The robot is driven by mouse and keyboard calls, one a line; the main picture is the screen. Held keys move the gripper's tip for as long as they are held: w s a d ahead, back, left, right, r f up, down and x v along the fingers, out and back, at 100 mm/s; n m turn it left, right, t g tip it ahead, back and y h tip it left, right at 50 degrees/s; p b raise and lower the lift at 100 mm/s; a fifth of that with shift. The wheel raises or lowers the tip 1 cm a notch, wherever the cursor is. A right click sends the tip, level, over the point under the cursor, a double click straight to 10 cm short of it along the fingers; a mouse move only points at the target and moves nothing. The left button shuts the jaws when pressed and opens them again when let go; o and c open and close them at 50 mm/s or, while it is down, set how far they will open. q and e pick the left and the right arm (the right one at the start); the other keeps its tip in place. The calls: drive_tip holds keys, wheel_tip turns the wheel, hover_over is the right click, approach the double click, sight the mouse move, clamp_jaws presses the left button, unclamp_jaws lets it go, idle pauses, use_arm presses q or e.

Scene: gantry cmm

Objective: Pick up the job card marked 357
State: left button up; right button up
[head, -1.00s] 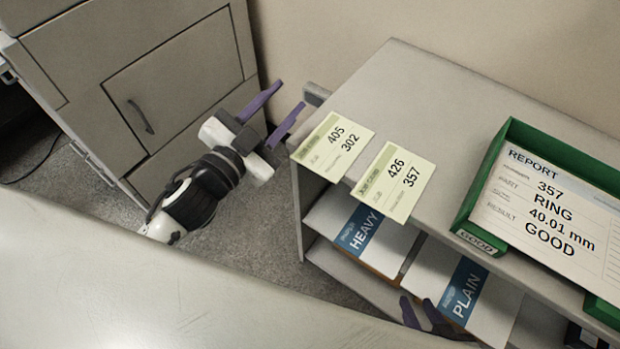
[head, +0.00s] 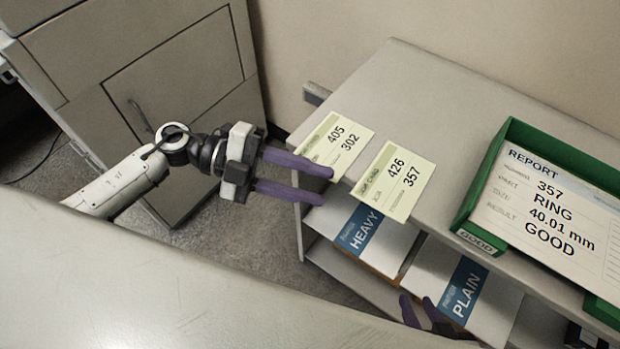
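The job card marked 426 and 357 (head: 393,182) is pale yellow-green and lies at the front edge of the grey cabinet top, partly overhanging it. A second card marked 405 and 302 (head: 338,143) lies just left of it. My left gripper (head: 327,186) is open and empty, its purple fingers pointing right. In the picture its upper finger overlaps the lower part of the 405/302 card, and its tips stop short of the 357 card. My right gripper (head: 418,312) shows only purple fingertips, apart and empty, at the bottom by the lower shelf.
A green tray (head: 463,216) labelled GOOD holds a report sheet (head: 545,215) reading 357 RING at right. Paper stacks marked HEAVY (head: 361,228) and PLAIN (head: 463,290) lie on the shelf below. A pale surface (head: 150,290) fills the lower left foreground. The cabinet top behind the cards is clear.

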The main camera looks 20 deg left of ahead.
sight(374, 202)
use_arm(q)
drive_tip(key=x, duration=1)
drive_tip(key=shift+d+p, duration=0.15)
drive_tip(key=shift+p, duration=0.25)
clamp_jaws()
drive_tip(key=shift+s, duration=0.1)
